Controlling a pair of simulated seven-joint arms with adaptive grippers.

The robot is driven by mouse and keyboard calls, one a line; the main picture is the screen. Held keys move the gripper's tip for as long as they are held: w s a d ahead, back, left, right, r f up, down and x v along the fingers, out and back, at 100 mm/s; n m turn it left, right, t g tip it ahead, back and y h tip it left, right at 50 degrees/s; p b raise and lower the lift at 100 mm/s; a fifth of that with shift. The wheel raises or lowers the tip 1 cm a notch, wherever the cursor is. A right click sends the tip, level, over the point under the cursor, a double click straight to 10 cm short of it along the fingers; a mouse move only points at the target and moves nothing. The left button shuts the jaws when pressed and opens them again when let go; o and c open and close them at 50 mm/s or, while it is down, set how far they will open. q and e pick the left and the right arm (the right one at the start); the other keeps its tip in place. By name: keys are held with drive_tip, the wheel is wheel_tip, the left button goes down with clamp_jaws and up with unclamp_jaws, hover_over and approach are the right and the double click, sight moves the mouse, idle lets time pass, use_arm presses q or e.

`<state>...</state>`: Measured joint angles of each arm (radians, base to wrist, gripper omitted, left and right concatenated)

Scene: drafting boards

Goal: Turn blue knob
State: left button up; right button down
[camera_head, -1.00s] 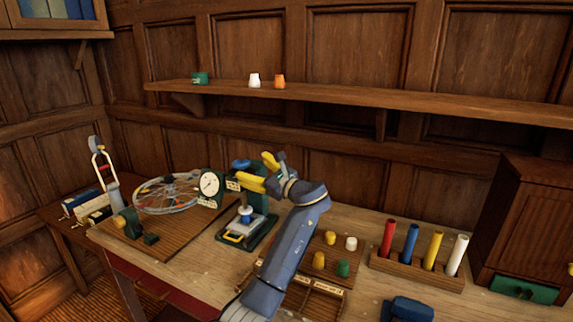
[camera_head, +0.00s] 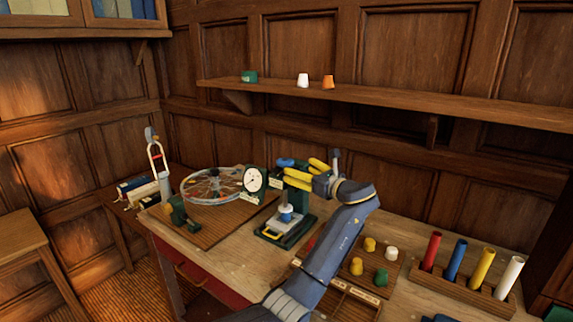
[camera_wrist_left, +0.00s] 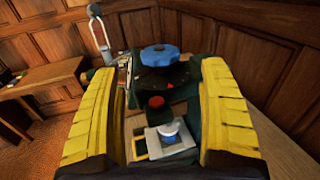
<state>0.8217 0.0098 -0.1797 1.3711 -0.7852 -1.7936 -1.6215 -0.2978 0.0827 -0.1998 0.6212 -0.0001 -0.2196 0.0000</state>
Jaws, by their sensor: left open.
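The blue knob (camera_head: 285,162) sits on top of a dark green press (camera_head: 289,225) with a white dial gauge (camera_head: 255,180) beside it. In the left wrist view the knob (camera_wrist_left: 160,56) is a lobed blue disc, seen between and beyond my fingers. My left gripper (camera_head: 299,170) is open, its yellow fingers just right of the knob and pointing at it. I see no contact. My right gripper is not in view.
Pegs (camera_head: 370,244) stand on a board to the right, beside a rack (camera_head: 463,284) of coloured cylinders. A wall shelf (camera_head: 400,97) runs above, behind the bench. A stool (camera_head: 25,245) stands at the left.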

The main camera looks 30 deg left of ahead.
sight(291, 166)
use_arm(q)
drive_tip(key=x, duration=0.7)
drive_tip(key=shift+a+f, duration=0.1)
drive_tip(key=c, duration=1.3)
